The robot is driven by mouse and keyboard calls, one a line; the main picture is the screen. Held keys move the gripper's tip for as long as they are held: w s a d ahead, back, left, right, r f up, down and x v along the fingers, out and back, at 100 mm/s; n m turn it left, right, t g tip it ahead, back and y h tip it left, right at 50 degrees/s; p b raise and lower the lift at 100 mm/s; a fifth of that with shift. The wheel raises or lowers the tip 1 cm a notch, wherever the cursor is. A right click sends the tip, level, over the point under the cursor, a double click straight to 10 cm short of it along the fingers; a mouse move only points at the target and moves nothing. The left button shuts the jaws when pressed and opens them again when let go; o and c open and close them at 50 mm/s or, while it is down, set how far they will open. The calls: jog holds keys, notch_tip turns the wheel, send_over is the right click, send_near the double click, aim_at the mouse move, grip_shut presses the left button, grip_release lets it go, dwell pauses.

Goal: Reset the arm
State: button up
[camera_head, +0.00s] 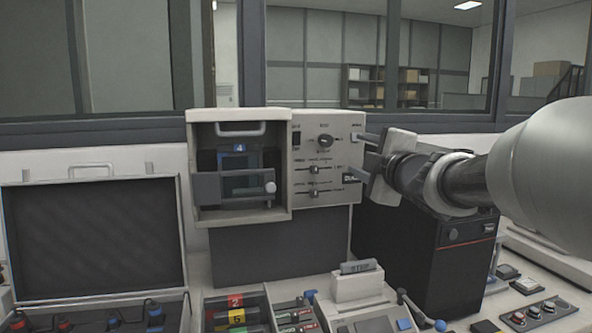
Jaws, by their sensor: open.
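My gripper (362,152) is at the right of the middle, its two fingers pointing left toward the control panel of the mounting press (299,215). The fingers are apart with nothing visible between them. They overlap the panel's right edge in the picture; I cannot tell whether they touch it. My arm (440,180) reaches in from the right. The press has an open chamber with a block marked 4 (239,161) inside, behind a barred front piece with a round knob (270,187). The panel (322,180) carries a dark dial and sliders.
An open case (93,240) with a dark foam lid stands at left. A tray of numbered, coloured items (236,312) and a white block labelled STEP (357,286) are in front. A black box (430,262) stands below my arm. Button panels are at lower right.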

jog(key=s+d+f+m+g+h, duration=0.2)
jog(key=s+f+m+g+h, duration=0.1)
jog(key=s+f+m, duration=0.4)
jog(key=s+d+f+m+g+h, duration=0.1)
jog(key=s+f+m+g+h, duration=0.1)
jog(key=s+f+m, duration=0.45)
jog(key=s+a+f+m+g+y, duration=0.1)
jog(key=s+a+f+g, duration=0.15)
jog(key=s, duration=0.35)
jog(key=s+a+f+m+g, duration=0.1)
jog(key=s+a+f+g, duration=0.1)
jog(key=s+f, duration=0.3)
jog(key=s+a+f+m+g+y, duration=0.1)
jog(key=s+a+f+m+g, duration=0.1)
jog(key=s, duration=0.6)
notch_tip(320, 180, up, 19)
jog(key=p, duration=1.9)
jog(key=shift+s+a+f+p, duration=0.15)
jog(key=shift+s+a+p, duration=0.15)
jog(key=shift+s+p, duration=0.1)
jog(key=shift+g, duration=0.25)
jog(key=shift+c, duration=0.5)
